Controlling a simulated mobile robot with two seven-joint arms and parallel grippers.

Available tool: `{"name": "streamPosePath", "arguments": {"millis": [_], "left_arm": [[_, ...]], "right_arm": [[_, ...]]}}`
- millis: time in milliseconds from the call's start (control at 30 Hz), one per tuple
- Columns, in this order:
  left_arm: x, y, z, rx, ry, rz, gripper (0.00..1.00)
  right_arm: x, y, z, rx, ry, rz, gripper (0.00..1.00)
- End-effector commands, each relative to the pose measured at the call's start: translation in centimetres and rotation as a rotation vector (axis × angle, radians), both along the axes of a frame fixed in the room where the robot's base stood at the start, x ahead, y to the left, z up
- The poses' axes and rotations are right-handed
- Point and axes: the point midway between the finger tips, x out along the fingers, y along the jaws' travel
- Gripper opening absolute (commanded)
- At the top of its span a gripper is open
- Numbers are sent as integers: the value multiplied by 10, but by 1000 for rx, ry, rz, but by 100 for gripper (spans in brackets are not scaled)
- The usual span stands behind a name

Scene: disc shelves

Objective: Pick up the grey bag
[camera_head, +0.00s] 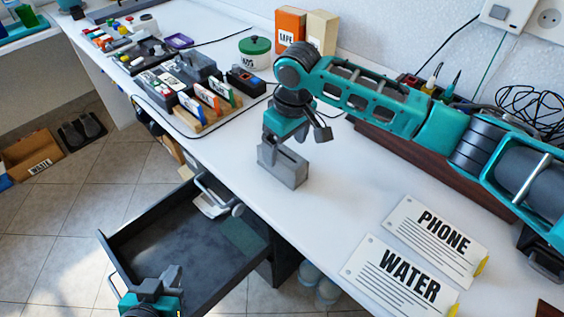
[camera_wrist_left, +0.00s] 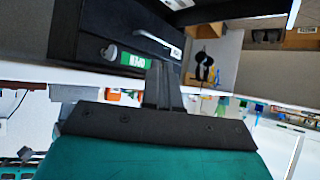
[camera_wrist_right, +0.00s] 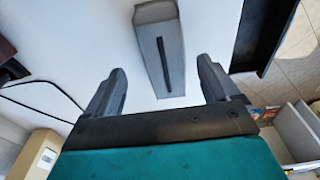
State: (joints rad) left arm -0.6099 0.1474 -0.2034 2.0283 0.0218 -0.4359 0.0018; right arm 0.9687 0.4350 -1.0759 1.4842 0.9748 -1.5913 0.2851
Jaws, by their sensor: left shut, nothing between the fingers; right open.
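The grey bag (camera_head: 284,169) is a small block-like upright shape with a dark slot in its top. It stands on the white desk near its front edge, beside the open drawer. My right gripper (camera_head: 288,140) is open just above it. In the right wrist view the bag (camera_wrist_right: 172,62) lies beyond the fingertips of the right gripper (camera_wrist_right: 160,80), roughly between them, and no grip on it shows. My left gripper (camera_head: 170,273) is shut and empty at the drawer's near left side. It also shows shut in the left wrist view (camera_wrist_left: 162,82).
An open dark drawer (camera_head: 180,225) sticks out below the desk. Signs reading PHONE (camera_head: 436,240) and WATER (camera_head: 400,275) lie to the right. A green-lidded tub (camera_head: 254,50), an orange box (camera_head: 289,28) and a wooden rack (camera_head: 205,120) stand behind and to the left.

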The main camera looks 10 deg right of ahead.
Motion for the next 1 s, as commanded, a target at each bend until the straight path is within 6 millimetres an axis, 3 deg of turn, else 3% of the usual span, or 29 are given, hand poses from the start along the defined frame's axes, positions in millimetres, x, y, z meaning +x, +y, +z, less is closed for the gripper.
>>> {"name": "streamPosePath", "arguments": {"millis": [333, 667, 1000], "left_arm": [[6, -4, -5, -7, -11, -6, 0], [10, -4, 2, -8, -22, -11, 0], [9, -4, 0, -8, -21, -11, 0]], "right_arm": [[0, 8, -46, -1, 2, 0, 88], [1, 9, -52, 0, 0, 1, 88], [1, 9, -52, 0, 0, 1, 57]]}}
